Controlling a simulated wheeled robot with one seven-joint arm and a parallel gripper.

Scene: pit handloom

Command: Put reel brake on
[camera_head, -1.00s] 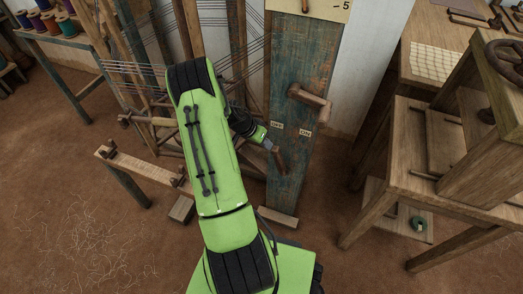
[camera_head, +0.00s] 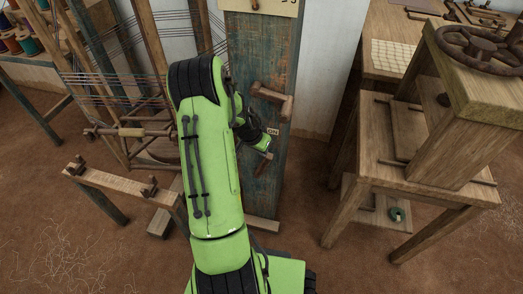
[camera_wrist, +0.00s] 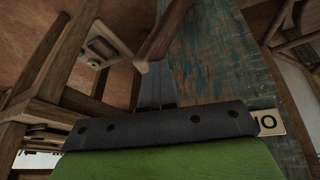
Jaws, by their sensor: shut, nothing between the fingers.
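A tall post with worn teal paint (camera_head: 262,60) stands ahead. It has an ON plate (camera_head: 273,132), which also shows upside down in the wrist view (camera_wrist: 268,122). My gripper (camera_head: 268,154) is shut and empty at the lever's upper part. In the wrist view my fingertips (camera_wrist: 155,66) meet the lever (camera_wrist: 165,32) or lie just beside it; contact is unclear. The OFF plate is hidden behind my arm.
A wooden crank-like handle (camera_head: 270,97) sticks out of the post above the plate. A wooden bench with a handwheel (camera_head: 480,42) stands at right. A low wooden beam (camera_head: 125,185) and loom threads are at left.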

